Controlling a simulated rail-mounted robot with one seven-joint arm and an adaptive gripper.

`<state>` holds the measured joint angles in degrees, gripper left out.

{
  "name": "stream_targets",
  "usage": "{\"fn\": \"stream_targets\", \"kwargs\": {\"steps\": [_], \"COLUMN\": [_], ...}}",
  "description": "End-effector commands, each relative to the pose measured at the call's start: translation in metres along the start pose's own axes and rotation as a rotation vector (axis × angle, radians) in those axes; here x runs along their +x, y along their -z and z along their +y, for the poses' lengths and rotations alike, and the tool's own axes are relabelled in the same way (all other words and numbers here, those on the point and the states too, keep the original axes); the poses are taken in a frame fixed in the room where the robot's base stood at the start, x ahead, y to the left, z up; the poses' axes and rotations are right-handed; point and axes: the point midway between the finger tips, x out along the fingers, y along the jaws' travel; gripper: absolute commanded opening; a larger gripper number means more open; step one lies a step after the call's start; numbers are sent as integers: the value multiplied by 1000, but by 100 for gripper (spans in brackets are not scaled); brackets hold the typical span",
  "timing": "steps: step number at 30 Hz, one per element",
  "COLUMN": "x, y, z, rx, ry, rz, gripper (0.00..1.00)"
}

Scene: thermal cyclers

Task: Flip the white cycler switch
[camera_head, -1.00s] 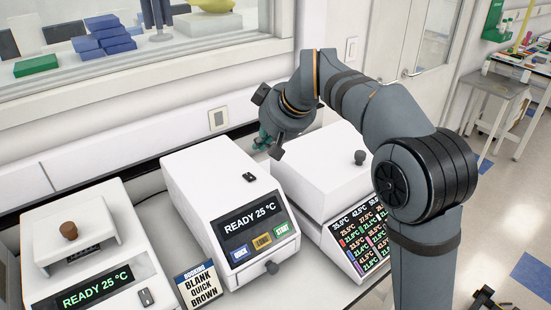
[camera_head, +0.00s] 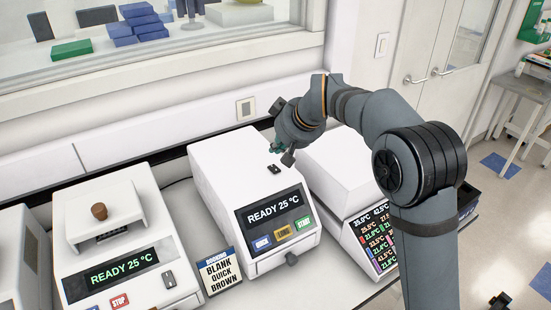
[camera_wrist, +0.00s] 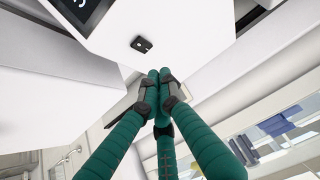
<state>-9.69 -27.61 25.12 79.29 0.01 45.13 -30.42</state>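A white cycler (camera_head: 225,160) stands mid-bench with a READY 25 °C display and a small black switch (camera_head: 273,168) on its top. The switch (camera_wrist: 142,44) also shows in the wrist view, on the white housing just beyond the fingertips and slightly left. My gripper (camera_head: 278,149) is over the right side of this cycler, just behind the switch in the picture. In the wrist view its teal fingers (camera_wrist: 159,75) are closed together at the tips, with nothing between them. They appear apart from the switch.
A second white cycler (camera_head: 140,250) with a brown knob, display and its own switch (camera_head: 168,280) stands left. A booking sign (camera_head: 219,272) stands between. A third white unit (camera_head: 335,170) with a multicoloured readout is right, partly behind my arm. A wall socket (camera_head: 246,108) is behind.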

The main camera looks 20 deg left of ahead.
Motion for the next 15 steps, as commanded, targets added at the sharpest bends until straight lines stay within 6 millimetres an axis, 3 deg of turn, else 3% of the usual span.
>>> {"fn": "stream_targets", "kwargs": {"steps": [3,6,15], "x": [22,34,51], "y": [1,-12,-28], "z": [-1,0,0], "rx": [0,1,1], "ry": [1,1,0], "rz": [-5,-5,0], "gripper": [0,0,0]}}
